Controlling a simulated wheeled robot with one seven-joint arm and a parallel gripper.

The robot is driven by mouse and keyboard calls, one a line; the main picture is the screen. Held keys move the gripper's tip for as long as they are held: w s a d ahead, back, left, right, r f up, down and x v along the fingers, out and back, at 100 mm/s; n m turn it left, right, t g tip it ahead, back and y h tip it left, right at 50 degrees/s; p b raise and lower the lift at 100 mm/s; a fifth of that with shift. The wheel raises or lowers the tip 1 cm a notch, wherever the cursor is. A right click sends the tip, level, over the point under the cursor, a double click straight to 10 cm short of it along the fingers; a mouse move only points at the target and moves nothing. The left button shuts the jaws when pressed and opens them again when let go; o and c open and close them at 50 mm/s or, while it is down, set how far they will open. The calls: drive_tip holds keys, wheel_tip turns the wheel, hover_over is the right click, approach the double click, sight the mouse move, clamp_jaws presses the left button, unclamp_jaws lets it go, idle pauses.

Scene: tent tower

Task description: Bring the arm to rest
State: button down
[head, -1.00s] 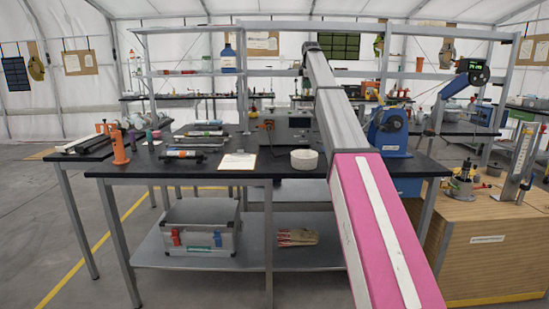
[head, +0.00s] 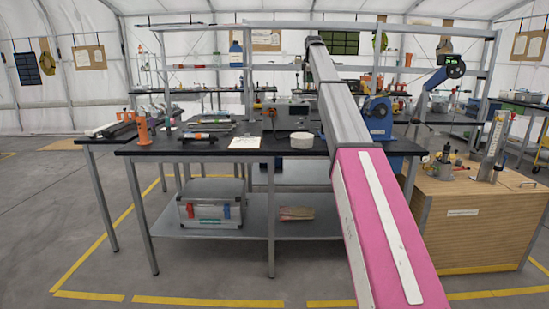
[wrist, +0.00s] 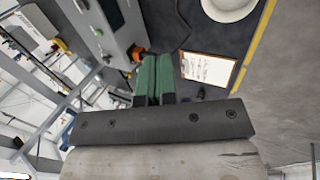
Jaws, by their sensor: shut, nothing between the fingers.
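My arm (head: 375,215), pink near me and grey farther out, stretches forward and up across the right part of the dark workbench (head: 220,150) in the head view. Its far end hides what lies beyond, and my gripper does not show there. In the wrist view my gripper (wrist: 154,62) has its two green fingers together, shut and empty. A clipboard with white paper (wrist: 208,69) and a white round bowl (wrist: 228,5) lie beyond the fingers, apart from them.
A wooden cabinet (head: 470,220) stands at right. Floor in front is clear, with yellow lines (head: 210,301).

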drive_tip(key=s+f+m+g, duration=0.1)
drive_tip(key=s+f+m, duration=0.2)
drive_tip(key=s+f, duration=0.75)
drive_tip(key=s+f+m+g, duration=0.1)
drive_tip(key=s+f+m, duration=0.25)
drive_tip(key=f, duration=1.35)
drive_tip(key=s+f+m+g, duration=0.1)
drive_tip(key=s+f+m, duration=0.1)
drive_tip(key=s+f, duration=0.9)
drive_tip(key=s+f+m+g, duration=0.1)
drive_tip(key=s+f+m, duration=0.3)
drive_tip(key=s+f, duration=0.9)
drive_tip(key=s+d+f+m+g, duration=0.1)
drive_tip(key=s+f+m, duration=0.4)
drive_tip(key=s+f, duration=0.8)
drive_tip(key=s, duration=0.6)
drive_tip(key=shift+d+f, duration=0.25)
drive_tip(key=shift+f, duration=0.1)
drive_tip(key=shift+m, duration=0.25)
